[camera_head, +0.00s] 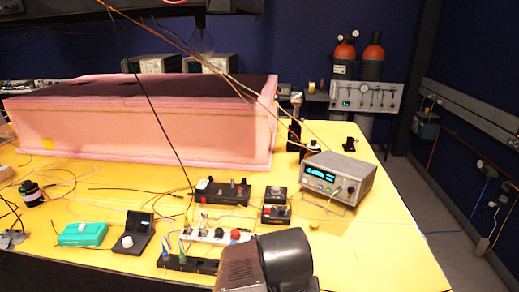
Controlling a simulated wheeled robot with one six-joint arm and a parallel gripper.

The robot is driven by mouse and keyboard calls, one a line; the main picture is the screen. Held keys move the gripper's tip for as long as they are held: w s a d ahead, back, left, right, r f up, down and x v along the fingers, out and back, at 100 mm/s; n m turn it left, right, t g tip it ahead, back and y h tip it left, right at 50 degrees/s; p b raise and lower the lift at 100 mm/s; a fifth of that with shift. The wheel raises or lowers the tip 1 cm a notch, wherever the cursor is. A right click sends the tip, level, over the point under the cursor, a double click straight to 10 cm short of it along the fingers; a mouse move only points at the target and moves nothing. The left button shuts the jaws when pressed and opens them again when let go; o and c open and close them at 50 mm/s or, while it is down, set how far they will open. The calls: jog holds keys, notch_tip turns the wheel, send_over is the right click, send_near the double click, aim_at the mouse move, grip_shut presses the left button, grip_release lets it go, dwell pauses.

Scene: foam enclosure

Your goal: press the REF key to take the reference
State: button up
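A grey bench instrument (345,172) with a lit blue-green display (318,175) stands on the right part of the yellow table. Small buttons and a round connector or knob show on its front, but the labels are too small to read. I cannot tell which button is the REF key. A dark rounded shape at the bottom centre appears to be part of my arm. My gripper's fingers do not show, so its distance from the instrument is not visible.
The yellow table (375,240) is bare at front right. Small black boxes (222,191) and a white power strip (215,235) lie left of the instrument. A pink foam enclosure (140,130) fills the back left. Thin cables cross above the table.

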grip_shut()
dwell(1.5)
